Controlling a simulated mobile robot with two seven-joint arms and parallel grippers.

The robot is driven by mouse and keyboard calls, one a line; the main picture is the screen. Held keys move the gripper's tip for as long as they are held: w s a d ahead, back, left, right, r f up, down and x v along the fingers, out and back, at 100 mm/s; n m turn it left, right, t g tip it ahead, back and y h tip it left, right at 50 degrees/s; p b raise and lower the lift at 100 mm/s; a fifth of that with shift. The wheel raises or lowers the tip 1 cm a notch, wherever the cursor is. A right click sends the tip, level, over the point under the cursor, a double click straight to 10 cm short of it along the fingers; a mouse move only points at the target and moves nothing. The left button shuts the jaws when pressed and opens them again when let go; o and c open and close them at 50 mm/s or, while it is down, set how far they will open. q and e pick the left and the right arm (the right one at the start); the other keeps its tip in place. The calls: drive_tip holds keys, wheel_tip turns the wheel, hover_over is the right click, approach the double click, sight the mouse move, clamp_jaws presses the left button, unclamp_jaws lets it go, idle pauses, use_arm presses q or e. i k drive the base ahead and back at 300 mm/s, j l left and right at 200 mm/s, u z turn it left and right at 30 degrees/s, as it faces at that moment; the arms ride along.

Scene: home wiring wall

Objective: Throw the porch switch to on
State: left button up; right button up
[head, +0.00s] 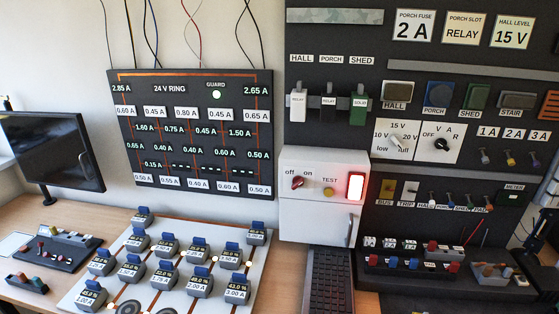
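The blue PORCH switch plate (438,94) is on the dark wall panel, in a row between the grey HALL plate (398,91) and the green SHED plate (475,97). Its on or off position is too small to tell. A PORCH relay module (329,103) hangs in the row to the left, between a white HALL module (298,104) and a green SHED module (359,106). Neither of my grippers can be made out in the head view.
A white box (318,215) has an off/on red knob (297,183), a yellow TEST button (328,191) and a red lit part (356,187). Two dials (442,143) sit below the switch row. Loaded boards cover much of the desk. A monitor (50,150) stands left.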

sight(451, 204)
drive_tip(key=l+z, duration=0.45)
drive_tip(key=i+l+z, duration=0.1)
drive_tip(key=l+z, duration=0.4)
